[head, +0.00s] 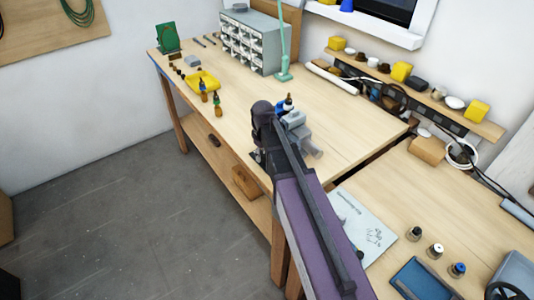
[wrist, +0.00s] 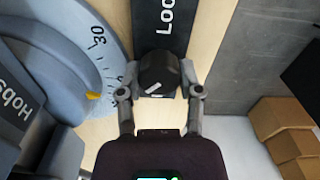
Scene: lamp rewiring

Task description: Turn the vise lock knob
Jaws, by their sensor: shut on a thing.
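The vise lock knob (wrist: 157,66) is a black round knob with a white mark, on a dark strip lettered "Loc" in the wrist view. My gripper (wrist: 160,82) is shut on it, one finger on each side. The blue-grey vise (wrist: 60,55) fills the left of that view, with a scale marked "30" and a small yellow pointer (wrist: 93,96). In the head view the vise (head: 298,130) stands near the bench's front edge, partly behind my arm. The knob is hidden there.
A yellow tray (head: 203,82) and small bottles (head: 217,103) stand on the bench left of the vise. A drawer cabinet (head: 254,42) and green lamp stand (head: 284,72) are behind. Cardboard boxes (wrist: 285,125) sit low at right.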

